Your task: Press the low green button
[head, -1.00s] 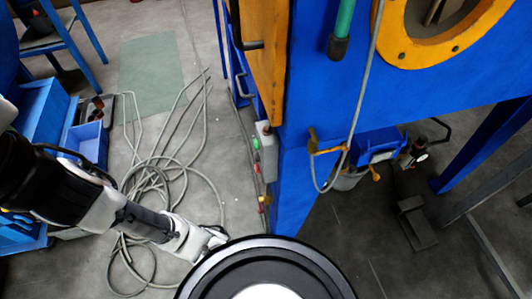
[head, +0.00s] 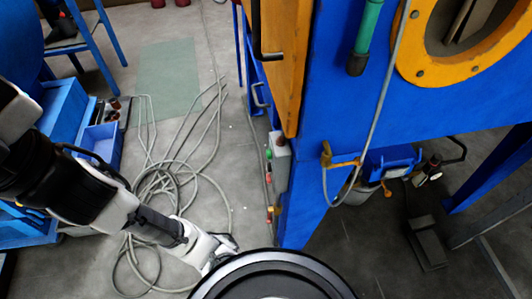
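A grey control box (head: 281,160) is fixed to the side of the blue machine, just right of the picture's middle. A small green button (head: 268,154) sticks out from its left side, with a reddish one close below it. Lower down are small red and yellow parts (head: 270,213); I cannot make out a second green button. My gripper (head: 222,250) is at the lower middle, below and left of the box and apart from it. Its fingertips are small and partly lost against my black round body, so its opening is unclear.
The blue machine (head: 340,100) with an orange door (head: 278,60) fills the right. Loose grey cables (head: 165,180) lie coiled on the floor. Blue bins (head: 103,143) and a blue chair (head: 85,40) stand at left. Floor between cables and machine is mostly clear.

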